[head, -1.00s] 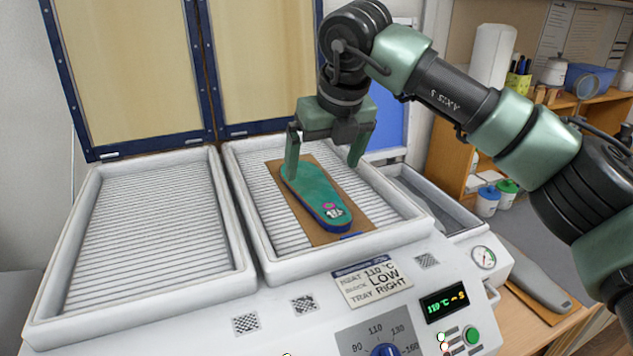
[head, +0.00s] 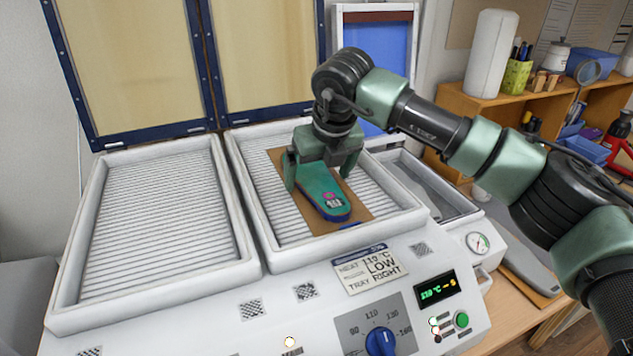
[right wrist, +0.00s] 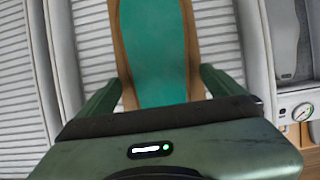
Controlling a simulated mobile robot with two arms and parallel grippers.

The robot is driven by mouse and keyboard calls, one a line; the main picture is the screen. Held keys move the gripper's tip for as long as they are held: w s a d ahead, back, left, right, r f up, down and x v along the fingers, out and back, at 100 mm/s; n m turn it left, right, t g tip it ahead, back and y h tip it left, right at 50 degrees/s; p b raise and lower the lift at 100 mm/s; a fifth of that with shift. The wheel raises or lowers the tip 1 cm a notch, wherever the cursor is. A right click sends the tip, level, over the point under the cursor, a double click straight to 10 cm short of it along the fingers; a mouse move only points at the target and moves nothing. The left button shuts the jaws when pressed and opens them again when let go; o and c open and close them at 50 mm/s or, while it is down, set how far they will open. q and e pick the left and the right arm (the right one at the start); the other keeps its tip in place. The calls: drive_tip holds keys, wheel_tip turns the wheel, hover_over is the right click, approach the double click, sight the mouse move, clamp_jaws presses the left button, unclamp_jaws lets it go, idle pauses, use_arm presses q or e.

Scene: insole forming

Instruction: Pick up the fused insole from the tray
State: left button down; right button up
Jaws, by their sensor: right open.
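The fused insole (head: 329,198) is green on top with a blue edge and a small printed badge near its front end. It lies on a brown board (head: 352,216) in the right tray (head: 402,216). My right gripper (head: 317,184) is open, pointing down over the far part of the insole, with a finger to either side. In the right wrist view the insole (right wrist: 156,55) runs between the two open fingers (right wrist: 160,88), and a gap shows beside it. The gripper hides the insole's far end in the head view. My left gripper is out of view.
The left tray (head: 240,262) is empty. Two raised framed lids (head: 140,65) stand behind the trays. A grey bin (head: 468,212) adjoins on the right.

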drive_tip(key=shift+f, duration=0.1)
drive_tip(key=c, duration=1.4)
